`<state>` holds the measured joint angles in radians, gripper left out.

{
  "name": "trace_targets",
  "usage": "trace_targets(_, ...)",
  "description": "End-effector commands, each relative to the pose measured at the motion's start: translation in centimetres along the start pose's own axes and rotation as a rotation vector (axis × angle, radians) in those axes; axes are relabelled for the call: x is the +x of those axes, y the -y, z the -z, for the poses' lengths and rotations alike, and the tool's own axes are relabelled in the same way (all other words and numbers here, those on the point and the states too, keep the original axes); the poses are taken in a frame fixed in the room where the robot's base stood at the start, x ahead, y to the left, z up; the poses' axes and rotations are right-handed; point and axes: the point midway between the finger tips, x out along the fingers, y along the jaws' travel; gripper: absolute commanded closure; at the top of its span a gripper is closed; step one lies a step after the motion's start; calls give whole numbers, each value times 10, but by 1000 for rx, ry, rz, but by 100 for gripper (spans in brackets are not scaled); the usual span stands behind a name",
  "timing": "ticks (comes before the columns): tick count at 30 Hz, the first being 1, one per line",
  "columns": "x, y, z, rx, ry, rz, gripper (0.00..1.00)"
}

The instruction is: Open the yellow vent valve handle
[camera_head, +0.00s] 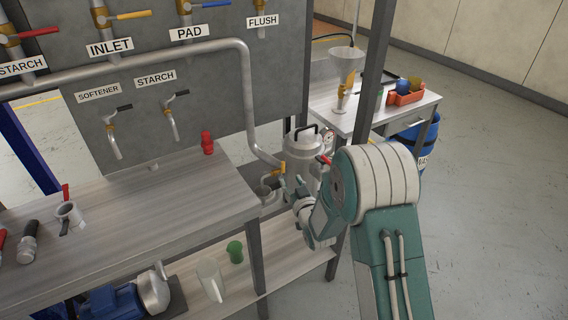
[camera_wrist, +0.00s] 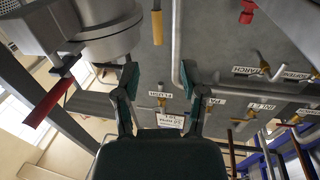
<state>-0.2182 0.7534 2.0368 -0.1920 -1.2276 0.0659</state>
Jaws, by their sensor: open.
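A yellow handle (camera_head: 280,168), apparently the vent valve handle, shows in the head view at the left side of a pale metal vessel (camera_head: 302,150). In the wrist view a yellow handle (camera_wrist: 157,27) hangs near the top centre, right of the vessel (camera_wrist: 105,30). My gripper (camera_wrist: 160,80) is open with nothing between its fingers. The yellow handle lies beyond the gap between the fingertips and apart from them. In the head view my arm's wrist hides part of the vessel's lower side.
A red lever (camera_wrist: 48,103) sticks out at the vessel's left in the wrist view. A pipe (camera_wrist: 177,45) runs close to the right finger. The labelled panel (camera_head: 200,80) stands behind the steel bench (camera_head: 150,205). An upright post (camera_head: 372,70) stands close to my arm.

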Motion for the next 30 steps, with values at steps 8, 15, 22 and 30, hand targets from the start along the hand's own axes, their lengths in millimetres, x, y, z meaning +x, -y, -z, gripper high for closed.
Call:
trace_targets(8, 50, 0, -1, 0, 0, 0, 46)
trace_targets(15, 79, 0, 0, 0, 1, -1, 46)
trace_targets(22, 86, 0, 0, 0, 2, -1, 46)
trace_targets(30, 85, -1, 0, 0, 1, -1, 99)
